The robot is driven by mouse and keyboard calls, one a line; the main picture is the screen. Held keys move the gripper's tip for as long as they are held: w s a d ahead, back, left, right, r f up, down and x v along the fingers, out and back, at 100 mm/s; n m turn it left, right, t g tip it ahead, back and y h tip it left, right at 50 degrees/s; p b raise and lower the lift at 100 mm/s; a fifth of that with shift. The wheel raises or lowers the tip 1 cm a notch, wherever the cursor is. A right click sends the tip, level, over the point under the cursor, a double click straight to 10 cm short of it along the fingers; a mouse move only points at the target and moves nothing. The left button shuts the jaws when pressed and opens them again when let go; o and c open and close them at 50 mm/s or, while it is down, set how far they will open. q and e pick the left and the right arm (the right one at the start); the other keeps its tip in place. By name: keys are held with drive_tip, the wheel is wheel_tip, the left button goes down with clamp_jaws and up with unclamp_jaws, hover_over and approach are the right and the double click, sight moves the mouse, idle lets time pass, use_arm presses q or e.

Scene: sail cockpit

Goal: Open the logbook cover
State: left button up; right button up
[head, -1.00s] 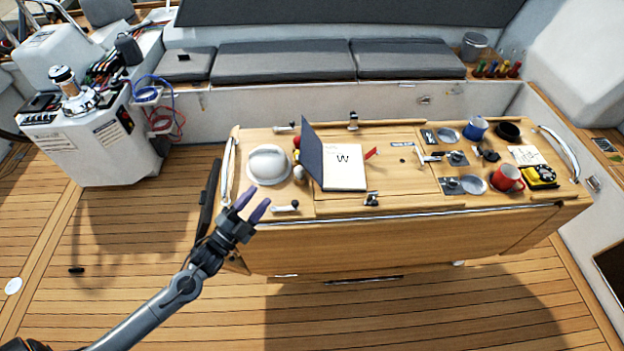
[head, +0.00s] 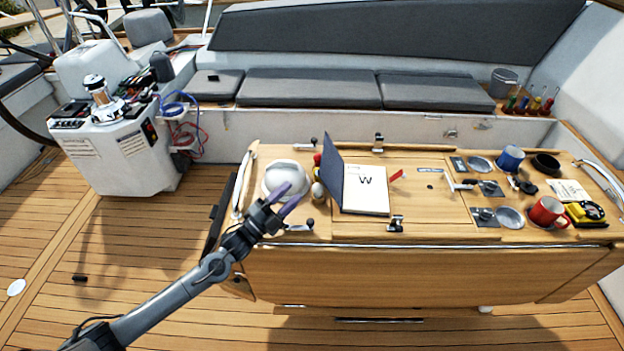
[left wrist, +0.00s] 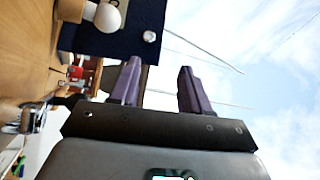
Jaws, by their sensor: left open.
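The logbook lies on the wooden cockpit table with its dark blue cover (head: 334,168) raised steeply on the left side. Its white page (head: 366,189) with a "W" shows to the right. My left gripper (head: 286,200) is open and empty at the table's front left, to the left of the logbook and in front of a white domed object (head: 280,178). In the left wrist view the purple fingers (left wrist: 159,88) are spread apart, and the dark blue cover (left wrist: 140,38) is beyond them. My right gripper is out of view.
The table (head: 330,229) has metal latches along its edges. A red mug (head: 547,212), a blue mug (head: 510,157) and a yellow device (head: 585,212) stand at the right. A small red tab (head: 396,175) is just right of the logbook. A grab rail (head: 241,186) runs along the left edge.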

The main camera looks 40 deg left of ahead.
use_arm(q)
approach(329, 169)
wheel_tip(329, 169, up, 3)
drive_tip(key=w, duration=0.1)
drive_tip(key=shift+x, duration=0.9)
drive_tip(key=shift+d, duration=0.1)
clamp_jaws()
